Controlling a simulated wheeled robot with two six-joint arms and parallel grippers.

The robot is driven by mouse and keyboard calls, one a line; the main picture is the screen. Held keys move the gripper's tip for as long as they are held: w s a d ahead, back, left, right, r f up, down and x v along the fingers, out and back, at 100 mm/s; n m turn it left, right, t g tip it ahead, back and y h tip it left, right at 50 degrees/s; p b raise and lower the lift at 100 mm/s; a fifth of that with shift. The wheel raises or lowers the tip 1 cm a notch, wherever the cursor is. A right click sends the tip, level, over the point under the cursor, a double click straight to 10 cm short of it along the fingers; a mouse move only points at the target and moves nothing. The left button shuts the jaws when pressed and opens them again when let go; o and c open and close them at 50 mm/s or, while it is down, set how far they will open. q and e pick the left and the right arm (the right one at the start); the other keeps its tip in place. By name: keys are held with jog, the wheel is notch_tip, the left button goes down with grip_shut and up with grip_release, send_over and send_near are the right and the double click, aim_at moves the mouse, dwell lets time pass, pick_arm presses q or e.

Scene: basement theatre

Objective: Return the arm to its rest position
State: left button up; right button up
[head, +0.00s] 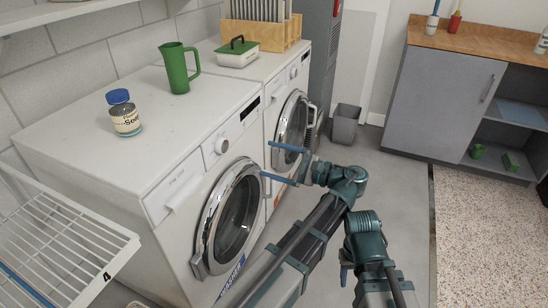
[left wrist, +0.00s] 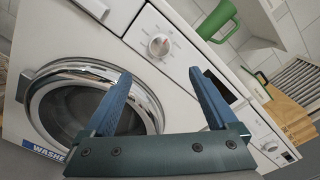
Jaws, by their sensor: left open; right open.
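My left gripper (head: 279,163) is at the end of the raised arm, in front of the two washing machines, its two blue fingers apart with nothing between them. In the left wrist view the same fingers (left wrist: 162,98) stand wide open and empty, facing the front washer (left wrist: 140,45) with its round door and dial.
On the machine tops stand a jar with a blue lid (head: 124,113), a green pitcher (head: 179,68), a lidded box (head: 238,52) and a wooden rack (head: 262,36). A wire shelf (head: 60,240) is at left. A grey bin (head: 345,124) and grey cabinet (head: 440,100) stand beyond open floor.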

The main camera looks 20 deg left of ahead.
pick_arm(q)
jog(key=shift+a, duration=0.1)
jog(key=s+a+f+n+g+h, duration=0.1)
jog(key=s+f+n+h, duration=0.25)
jog(key=f+h, duration=0.45)
jog(key=s+a+f+n+h, duration=0.15)
jog(key=s+f+h, duration=0.25)
jog(key=f, duration=0.7)
jog(key=s+d+f+n+h, duration=0.15)
jog(key=s+d, duration=0.25)
jog(key=d, duration=0.5)
jog(key=s+d+f+h, duration=0.1)
jog(key=s+d+h, duration=0.2)
jog(key=d, duration=0.5)
notch_tip(320, 180, up, 32)
jog(key=s+d+p, duration=0.1)
jog(key=p, duration=3.1)
jog(key=shift+r+p, duration=0.15)
jog(key=shift+p, duration=0.2)
jog(key=shift+m, duration=0.25)
